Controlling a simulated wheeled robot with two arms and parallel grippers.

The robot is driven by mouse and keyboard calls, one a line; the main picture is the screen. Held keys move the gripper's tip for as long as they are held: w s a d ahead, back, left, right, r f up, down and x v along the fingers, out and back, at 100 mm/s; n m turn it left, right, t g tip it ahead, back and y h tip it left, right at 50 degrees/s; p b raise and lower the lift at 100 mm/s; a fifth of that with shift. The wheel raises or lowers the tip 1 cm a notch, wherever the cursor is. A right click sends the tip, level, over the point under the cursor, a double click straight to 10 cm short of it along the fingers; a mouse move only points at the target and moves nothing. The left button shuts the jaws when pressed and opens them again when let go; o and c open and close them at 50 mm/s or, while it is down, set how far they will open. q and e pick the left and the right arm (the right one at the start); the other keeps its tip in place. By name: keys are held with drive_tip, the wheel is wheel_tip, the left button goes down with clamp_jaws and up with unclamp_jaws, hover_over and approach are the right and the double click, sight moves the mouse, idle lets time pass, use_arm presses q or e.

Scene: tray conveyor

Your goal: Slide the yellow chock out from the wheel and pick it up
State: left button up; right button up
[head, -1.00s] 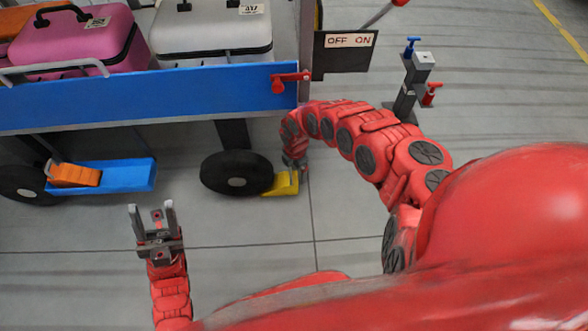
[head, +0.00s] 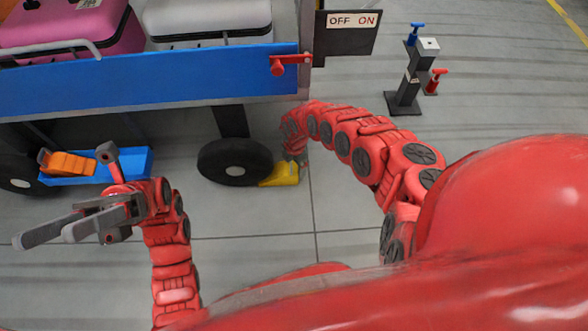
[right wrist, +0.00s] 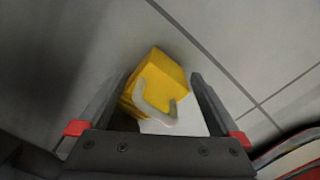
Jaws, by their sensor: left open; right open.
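The yellow chock (head: 281,174) lies on the floor against the right side of the black cart wheel (head: 234,163). In the right wrist view the chock (right wrist: 162,72) shows a pale curved handle (right wrist: 152,110) on its near side. My right gripper (right wrist: 158,79) is open, with one finger on each side of the handle. I cannot tell whether the fingers touch the chock. In the head view my right gripper (head: 297,158) is small and partly hidden, just above and right of the chock. My left gripper (head: 43,240) is open and empty, pointing left, away from the chock.
A blue cart (head: 150,85) carries a pink suitcase (head: 70,30) and a white suitcase (head: 207,18). An orange chock (head: 68,164) sits on a low blue holder (head: 125,165) behind my left gripper. An OFF/ON sign (head: 345,38) and a post (head: 405,97) stand right. Front floor is clear.

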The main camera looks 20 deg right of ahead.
wheel_tip(320, 180, down, 2)
drive_tip(key=shift+f+b, duration=0.2)
drive_tip(key=shift+b, duration=0.7)
use_arm(q)
drive_tip(key=s+a+m+t+y, duration=0.5)
drive_tip(key=s+a+t+y, duration=0.1)
drive_tip(key=s+t, duration=0.2)
drive_tip(key=shift+r+t, duration=0.35)
drive_tip(key=shift+t, duration=0.05)
use_arm(e)
drive_tip(key=shift+f, duration=0.1)
use_arm(q)
drive_tip(key=shift+s+a, duration=0.1)
use_arm(e)
drive_tip(key=shift+a, duration=0.1)
clamp_jaws()
